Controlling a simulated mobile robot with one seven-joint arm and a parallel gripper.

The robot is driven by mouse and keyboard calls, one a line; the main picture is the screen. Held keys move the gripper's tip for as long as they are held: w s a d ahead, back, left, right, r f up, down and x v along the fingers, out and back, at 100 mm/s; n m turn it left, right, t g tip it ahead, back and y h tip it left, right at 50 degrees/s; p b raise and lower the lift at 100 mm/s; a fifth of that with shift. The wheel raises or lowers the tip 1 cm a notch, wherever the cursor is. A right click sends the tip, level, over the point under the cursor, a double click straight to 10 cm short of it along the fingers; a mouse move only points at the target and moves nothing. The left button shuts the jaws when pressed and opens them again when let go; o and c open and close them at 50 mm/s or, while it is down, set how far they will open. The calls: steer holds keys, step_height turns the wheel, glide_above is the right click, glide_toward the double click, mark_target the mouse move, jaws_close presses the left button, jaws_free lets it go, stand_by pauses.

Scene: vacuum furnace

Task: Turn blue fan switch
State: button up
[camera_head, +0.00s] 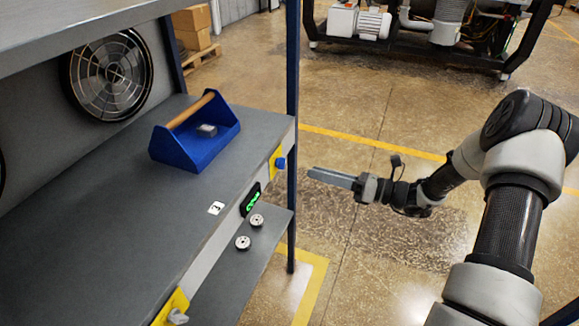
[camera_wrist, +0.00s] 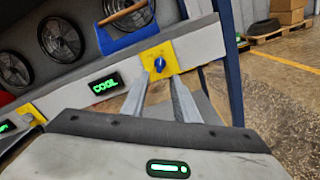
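The blue fan switch (camera_head: 281,163) is a small blue knob on a yellow plate at the right end of the shelf's front edge. In the wrist view the knob (camera_wrist: 159,64) shows nearly straight ahead, just beyond the fingertips. My gripper (camera_head: 312,173) points left toward the switch in the head view, with a gap between them. In the wrist view my gripper (camera_wrist: 158,82) has its two fingers apart with nothing between them, so it is open. The knob's exact turn angle is too small to tell.
A blue toolbox (camera_head: 205,140) with a wooden handle stands on the shelf (camera_head: 110,215). A green-lit COOL display (camera_wrist: 104,84) is left of the switch. A grey switch (camera_head: 178,316) sits on another yellow plate. A dark blue post (camera_head: 292,90) stands close beside the blue switch.

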mark_target(281, 163)
steer(key=x, duration=0.9)
steer(key=shift+a+b, duration=0.15)
steer(key=shift+b, duration=0.15)
jaws_close()
steer(key=shift+f+n, duration=0.1)
steer(key=shift+n, duration=0.2)
steer(key=n+b, duration=0.5)
steer(key=n, duration=0.6)
steer(key=shift+n, duration=0.3)
